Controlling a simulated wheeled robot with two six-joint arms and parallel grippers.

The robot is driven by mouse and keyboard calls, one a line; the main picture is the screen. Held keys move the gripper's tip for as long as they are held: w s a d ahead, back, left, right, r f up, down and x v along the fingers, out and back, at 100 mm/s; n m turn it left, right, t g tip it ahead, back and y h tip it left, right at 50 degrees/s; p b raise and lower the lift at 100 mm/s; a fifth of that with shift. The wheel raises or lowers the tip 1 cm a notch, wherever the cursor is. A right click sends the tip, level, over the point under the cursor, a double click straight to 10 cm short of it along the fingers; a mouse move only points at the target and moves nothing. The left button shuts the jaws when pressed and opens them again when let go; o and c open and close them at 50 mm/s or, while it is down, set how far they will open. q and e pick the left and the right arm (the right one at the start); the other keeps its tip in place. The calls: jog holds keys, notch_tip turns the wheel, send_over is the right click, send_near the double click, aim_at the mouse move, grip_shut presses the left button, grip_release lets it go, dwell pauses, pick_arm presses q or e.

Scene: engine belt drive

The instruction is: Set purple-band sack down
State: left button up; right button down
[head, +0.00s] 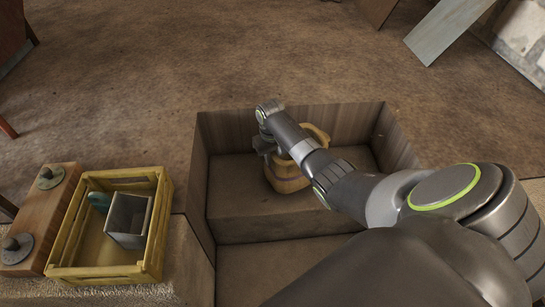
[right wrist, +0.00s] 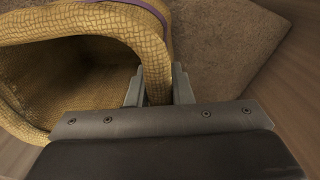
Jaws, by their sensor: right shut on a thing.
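The sack (head: 287,180) is a tan woven bag with an open mouth, inside the large brown bin (head: 262,225) at the middle of the head view. Its purple band shows in the right wrist view (right wrist: 150,9); the wall of its mouth (right wrist: 157,62) runs between my fingers. My right gripper (right wrist: 158,88) is shut on that wall. In the head view my right gripper (head: 268,147) is at the sack's left side, partly hidden by my arm. I cannot tell whether the sack's base rests on the bin's raised rear part. My left gripper is out of view.
A yellow crate (head: 153,237) with a grey box (head: 129,218) and a teal item (head: 99,201) stands left of the bin. A wooden block with two round metal parts (head: 62,200) is beside it. The bin's rear left floor is bare.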

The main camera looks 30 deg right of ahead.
jog(key=c, duration=1.3)
grip_release()
